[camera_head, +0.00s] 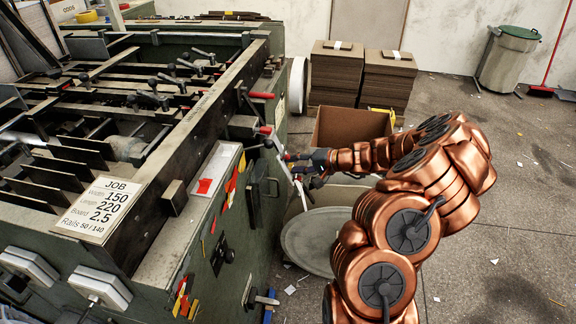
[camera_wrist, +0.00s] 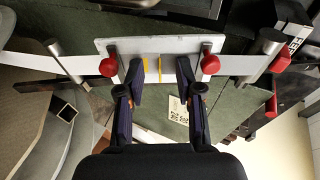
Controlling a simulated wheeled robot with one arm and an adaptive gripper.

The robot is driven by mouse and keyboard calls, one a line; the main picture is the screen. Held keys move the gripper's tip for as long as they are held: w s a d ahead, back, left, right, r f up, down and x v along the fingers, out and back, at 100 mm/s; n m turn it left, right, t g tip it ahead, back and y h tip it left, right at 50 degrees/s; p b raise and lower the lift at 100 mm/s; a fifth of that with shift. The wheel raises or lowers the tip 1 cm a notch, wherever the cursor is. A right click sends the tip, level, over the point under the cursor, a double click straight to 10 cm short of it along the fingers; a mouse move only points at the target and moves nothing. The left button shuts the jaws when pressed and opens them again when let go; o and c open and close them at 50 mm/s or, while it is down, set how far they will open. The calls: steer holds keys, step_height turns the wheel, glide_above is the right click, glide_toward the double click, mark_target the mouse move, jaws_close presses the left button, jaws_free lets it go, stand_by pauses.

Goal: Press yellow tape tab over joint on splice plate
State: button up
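In the wrist view the pale splice plate (camera_wrist: 180,43) lies across the top middle, with a red-knobbed clamp at each side, left (camera_wrist: 108,67) and right (camera_wrist: 210,64). A white strip runs in from the left (camera_wrist: 35,62) and from the right (camera_wrist: 240,66). Two thin yellow marks (camera_wrist: 160,69) show at the plate's lower edge, between my fingertips; I cannot tell whether they are the tape tab. My gripper (camera_wrist: 159,70) is open, its fingertips apart at the plate. In the head view my gripper (camera_head: 298,160) is small, beside the machine's side.
A cardboard box (camera_head: 350,125) stands behind my arm, a round grey disc (camera_head: 310,240) below. Board stacks (camera_head: 338,70) stand at the back.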

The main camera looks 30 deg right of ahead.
steer(key=v, duration=1.2)
steer(key=shift+d, duration=0.1)
steer(key=s+a+r+n+g+y, duration=0.1)
steer(key=s+a+r+n+g, duration=0.15)
steer(key=a, duration=0.55)
steer(key=s+a+r+n+g, duration=0.1)
steer(key=a+r+n+g, duration=0.15)
steer(key=a, duration=0.55)
steer(key=s+a+r+n+g+y, duration=0.1)
steer(key=s+a+r+n+g, duration=0.15)
steer(key=a, duration=0.55)
steer(key=s+a+g+h, duration=0.2)
steer(key=s+a+g, duration=0.1)
steer(key=s+a, duration=0.35)
steer(key=s+d+f+n+g+h, duration=0.1)
steer(key=s+h, duration=0.3)
steer(key=s, duration=0.6)
steer(key=s+d+f+n+g+h, duration=0.15)
steer(key=s+h, duration=0.25)
steer(key=s, duration=0.6)
steer(key=s+p+v, duration=0.2)
steer(key=p+v, duration=1.2)
steer(key=v, duration=0.2)
steer(key=shift+d+r+t, duration=0.2)
steer(key=shift+d+t, duration=0.1)
steer(key=shift+d, duration=0.2)
